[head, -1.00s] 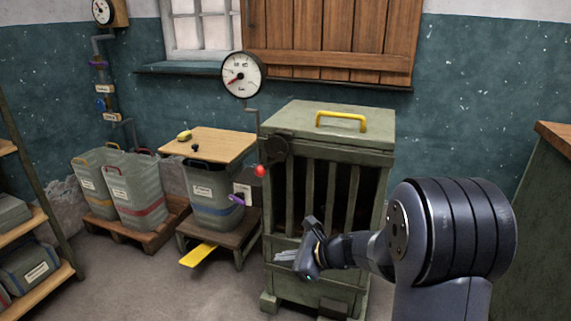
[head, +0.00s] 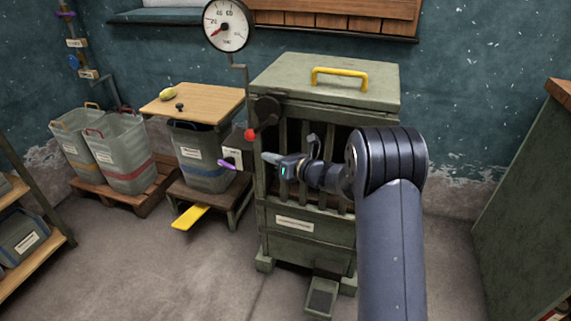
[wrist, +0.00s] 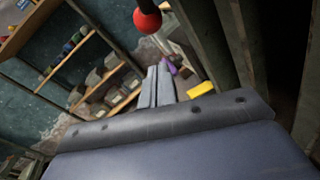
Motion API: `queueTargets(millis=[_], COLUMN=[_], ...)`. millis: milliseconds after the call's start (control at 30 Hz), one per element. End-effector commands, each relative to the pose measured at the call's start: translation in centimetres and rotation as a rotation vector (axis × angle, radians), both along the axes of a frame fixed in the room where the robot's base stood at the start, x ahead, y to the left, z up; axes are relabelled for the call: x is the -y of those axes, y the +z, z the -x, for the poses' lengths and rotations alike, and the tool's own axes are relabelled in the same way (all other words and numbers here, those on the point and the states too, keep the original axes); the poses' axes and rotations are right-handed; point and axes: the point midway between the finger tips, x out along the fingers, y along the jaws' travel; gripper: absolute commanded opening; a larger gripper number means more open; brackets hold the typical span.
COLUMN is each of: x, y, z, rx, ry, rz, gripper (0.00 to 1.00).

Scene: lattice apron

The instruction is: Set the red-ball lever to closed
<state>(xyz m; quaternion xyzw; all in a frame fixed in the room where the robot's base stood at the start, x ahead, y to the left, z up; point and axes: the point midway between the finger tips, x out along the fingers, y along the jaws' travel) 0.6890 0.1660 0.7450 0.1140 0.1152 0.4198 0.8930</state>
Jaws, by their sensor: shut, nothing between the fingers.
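The red-ball lever (head: 250,135) hangs at the upper left front of the green slatted cabinet (head: 305,240), its ball low and its arm running up to a dark round pivot (head: 267,108). In the wrist view the red ball (wrist: 147,20) is at the top, beyond and above the fingertips. My gripper (head: 268,157) is shut and empty, just below and right of the ball in the head view. It shows at the middle of the wrist view (wrist: 159,75). I see no contact with the ball. The lever's position marks cannot be read.
A purple handle (head: 227,165) sticks out left of the cabinet, and a yellow pedal (head: 190,217) lies below it. A wooden-topped table (head: 195,102) stands at left. The cabinet lid has a yellow handle (head: 340,77).

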Motion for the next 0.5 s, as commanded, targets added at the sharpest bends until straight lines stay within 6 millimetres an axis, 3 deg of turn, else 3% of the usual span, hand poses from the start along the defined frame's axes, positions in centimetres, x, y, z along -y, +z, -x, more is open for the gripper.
queueTargets(millis=[33, 200, 500], x=[-0.9, -2.0, -2.5], y=[-0.3, 1.5, 2.3], z=[-0.6, -2.2, -3.1], rx=[0.000, 0.004, 0.000], ry=[0.002, 0.001, -0.001], rz=[0.001, 0.001, 0.002], gripper=[0.00, 0.00, 0.00])
